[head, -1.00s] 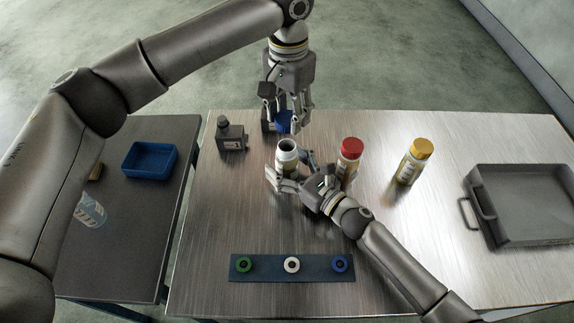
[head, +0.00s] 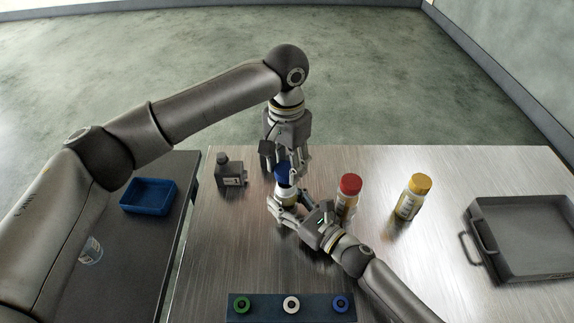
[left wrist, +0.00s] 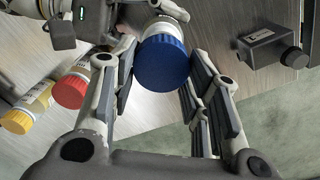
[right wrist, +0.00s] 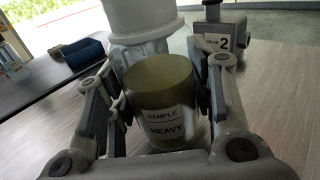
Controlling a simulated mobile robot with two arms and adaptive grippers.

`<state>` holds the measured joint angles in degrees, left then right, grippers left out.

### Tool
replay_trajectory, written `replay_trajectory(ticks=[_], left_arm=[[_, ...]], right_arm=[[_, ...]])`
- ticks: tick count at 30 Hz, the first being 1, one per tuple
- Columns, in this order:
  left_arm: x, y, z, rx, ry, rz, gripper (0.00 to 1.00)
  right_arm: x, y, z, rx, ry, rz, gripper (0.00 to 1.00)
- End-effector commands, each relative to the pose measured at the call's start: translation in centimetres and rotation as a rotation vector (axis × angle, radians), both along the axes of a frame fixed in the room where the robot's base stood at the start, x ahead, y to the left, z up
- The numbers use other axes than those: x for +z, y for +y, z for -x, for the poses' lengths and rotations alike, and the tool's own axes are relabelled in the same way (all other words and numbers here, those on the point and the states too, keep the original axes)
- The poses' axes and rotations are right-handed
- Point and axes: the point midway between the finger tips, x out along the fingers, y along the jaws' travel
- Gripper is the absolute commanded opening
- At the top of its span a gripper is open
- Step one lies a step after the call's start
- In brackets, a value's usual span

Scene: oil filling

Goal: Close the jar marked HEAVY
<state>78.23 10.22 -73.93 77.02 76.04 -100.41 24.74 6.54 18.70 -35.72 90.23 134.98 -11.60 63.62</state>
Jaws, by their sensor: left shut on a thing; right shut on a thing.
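The HEAVY jar (right wrist: 158,98) shows its "SAMPLE HEAVY" label, olive-yellow contents and a white collar in the right wrist view. In the head view the jar (head: 288,196) stands upright on the metal table. My right gripper (head: 283,206) is shut around its body from the front right. My left gripper (head: 284,165) is shut on a blue cap (head: 284,175), pointing down from above. The cap is over the jar's mouth, and in the left wrist view the blue cap (left wrist: 162,63) covers most of the jar top. I cannot tell whether it is seated.
A red-capped jar (head: 348,190) stands just right of my right gripper, with a yellow-capped jar (head: 413,196) beyond. A grey tray (head: 528,205) is at right, and a strip with coloured rings (head: 265,309) in front.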

Motion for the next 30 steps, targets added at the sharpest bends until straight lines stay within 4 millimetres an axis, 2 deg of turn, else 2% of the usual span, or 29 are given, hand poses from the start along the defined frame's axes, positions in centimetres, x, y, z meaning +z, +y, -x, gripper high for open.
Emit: replay_trajectory(ticks=[4, 20, 30], left_arm=[[-1.0, 0.0, 0.0, 0.001, 0.001, 0.002, 0.35], [-1.1, 0.0, 0.0, 0.001, 0.001, 0.002, 0.35], [-2.7, 0.0, 0.0, 0.002, 0.003, 0.002, 0.35]], right_arm=[[0.0, 0.0, 0.0, 0.000, 0.000, 0.000, 0.06], [0.0, 0.0, 0.0, 0.000, 0.000, 0.000, 0.06], [0.0, 0.0, 0.0, 0.000, 0.000, 0.000, 0.06]])
